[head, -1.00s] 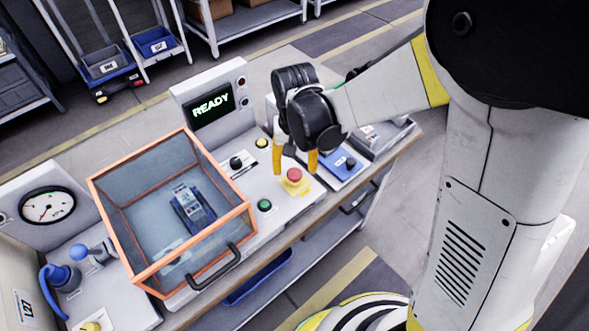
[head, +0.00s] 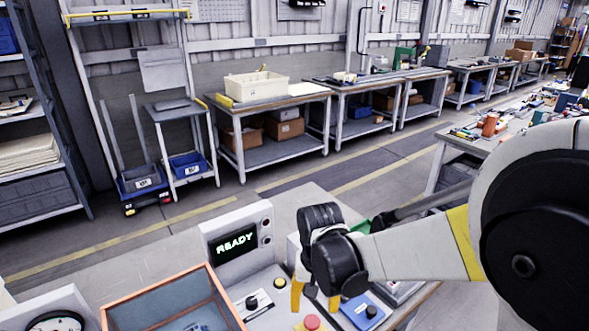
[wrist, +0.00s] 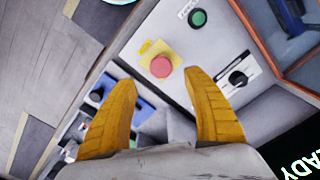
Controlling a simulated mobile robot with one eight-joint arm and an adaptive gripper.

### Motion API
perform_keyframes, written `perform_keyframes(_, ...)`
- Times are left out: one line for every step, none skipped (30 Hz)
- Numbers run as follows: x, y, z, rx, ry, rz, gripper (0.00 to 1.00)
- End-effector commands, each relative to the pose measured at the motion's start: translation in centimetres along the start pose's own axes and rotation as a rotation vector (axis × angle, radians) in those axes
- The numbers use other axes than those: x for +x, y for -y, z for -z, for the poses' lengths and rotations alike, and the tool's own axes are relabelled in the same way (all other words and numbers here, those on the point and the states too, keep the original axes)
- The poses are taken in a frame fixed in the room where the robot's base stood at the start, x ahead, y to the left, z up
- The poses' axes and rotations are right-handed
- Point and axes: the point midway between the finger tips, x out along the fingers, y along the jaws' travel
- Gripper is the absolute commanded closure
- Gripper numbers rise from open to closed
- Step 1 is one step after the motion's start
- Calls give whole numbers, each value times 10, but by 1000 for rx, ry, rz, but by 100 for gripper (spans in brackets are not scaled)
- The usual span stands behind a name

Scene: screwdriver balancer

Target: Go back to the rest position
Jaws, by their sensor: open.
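My gripper (head: 315,296) has yellow fingers that stand apart with nothing between them. It hangs over the balancer's control panel, in front of the screen (head: 236,243) that reads READY. In the wrist view the fingertips (wrist: 158,82) are near the red button (wrist: 161,66) on its yellow plate, with no contact visible. The green button (wrist: 197,18) and a black knob (wrist: 238,78) are beyond the fingers. The orange-framed clear cover (head: 165,290) stands left of my gripper, its lower part cut off in the head view.
A blue unit (head: 362,312) sits right of my gripper on the same bench. A gauge (head: 55,322) is at the lower left. Workbenches (head: 275,98) line the far wall, and a cluttered table (head: 470,150) stands at the right. The floor aisle behind the bench is clear.

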Motion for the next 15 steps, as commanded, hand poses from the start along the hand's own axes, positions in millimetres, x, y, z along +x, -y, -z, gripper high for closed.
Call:
perform_keyframes(-8,-5,-2,1,-13,4,41)
perform_keyframes(-14,-9,-3,2,-27,9,41)
perform_keyframes(-24,-15,-5,1,-48,15,41)
perform_keyframes(-32,-20,-7,-1,-68,20,41)
perform_keyframes(-41,-26,-10,-2,-89,26,41)
perform_keyframes(-53,-35,-14,-4,-121,33,41)
perform_keyframes(-62,-41,-17,-6,-146,37,41)
perform_keyframes(-70,-48,-20,-8,-171,42,41)
perform_keyframes(-81,-56,-26,-11,-206,46,41)
perform_keyframes(-88,-62,-30,-13,-231,49,41)
perform_keyframes(-95,-68,-34,-15,-258,51,41)
perform_keyframes(-103,-76,-40,-18,-292,52,41)
perform_keyframes(-109,-82,-45,-20,-319,52,41)
perform_keyframes(-114,-88,-50,-22,-345,52,41)
perform_keyframes(-121,-95,-57,-24,-379,51,41)
